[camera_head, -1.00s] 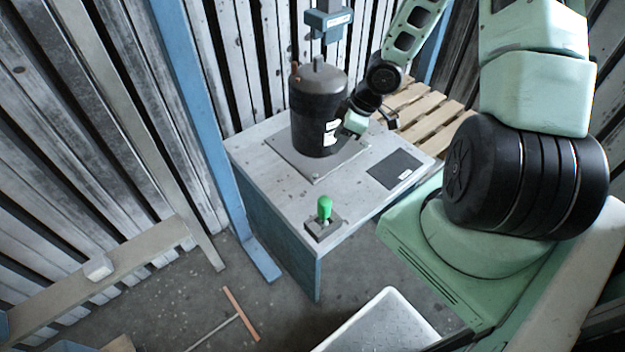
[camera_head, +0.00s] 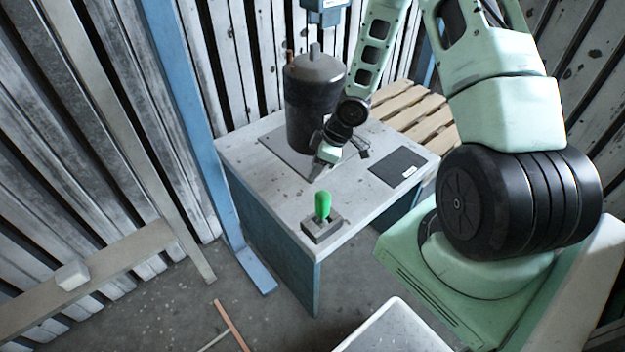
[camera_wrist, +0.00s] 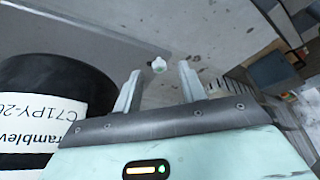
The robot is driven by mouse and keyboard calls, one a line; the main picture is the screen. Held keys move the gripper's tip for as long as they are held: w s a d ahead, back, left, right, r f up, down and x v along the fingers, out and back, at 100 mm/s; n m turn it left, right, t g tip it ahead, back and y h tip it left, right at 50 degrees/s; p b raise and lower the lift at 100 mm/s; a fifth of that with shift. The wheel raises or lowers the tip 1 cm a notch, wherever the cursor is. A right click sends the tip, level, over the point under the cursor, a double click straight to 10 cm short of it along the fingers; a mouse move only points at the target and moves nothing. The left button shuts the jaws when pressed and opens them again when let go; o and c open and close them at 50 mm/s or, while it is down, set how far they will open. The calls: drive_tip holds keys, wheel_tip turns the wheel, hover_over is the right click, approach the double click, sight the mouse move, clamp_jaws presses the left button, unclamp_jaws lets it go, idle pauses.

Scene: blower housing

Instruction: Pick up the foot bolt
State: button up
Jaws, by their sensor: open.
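The foot bolt (camera_wrist: 159,65) is a small pale rounded head on the grey base plate (camera_wrist: 75,35), near the plate's edge in the wrist view. My gripper (camera_wrist: 160,74) is open, with the bolt head showing between its two fingertips. I cannot tell how high the tips are above it. In the head view my gripper (camera_head: 317,170) points down at the plate's near corner and hides the bolt there. The dark blower housing (camera_head: 309,105) stands upright on the plate, just behind my gripper. Its white label (camera_wrist: 50,128) shows at the left of the wrist view.
A green-handled lever switch (camera_head: 322,208) stands on the table's near corner (camera_head: 285,222). A dark flat pad (camera_head: 397,166) lies to the right. A blue post (camera_head: 190,130) rises left of the table. A wooden pallet (camera_head: 415,112) lies behind.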

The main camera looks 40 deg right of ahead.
drive_tip(key=shift+f, duration=0.3)
drive_tip(key=shift+r, duration=0.1)
drive_tip(key=c, duration=0.8)
drive_tip(key=shift+w, duration=0.1)
wheel_tip(320, 180, up, 10)
drive_tip(key=p, duration=0.6)
wheel_tip(320, 180, up, 5)
drive_tip(key=p, duration=0.5)
drive_tip(key=shift+p, duration=0.35)
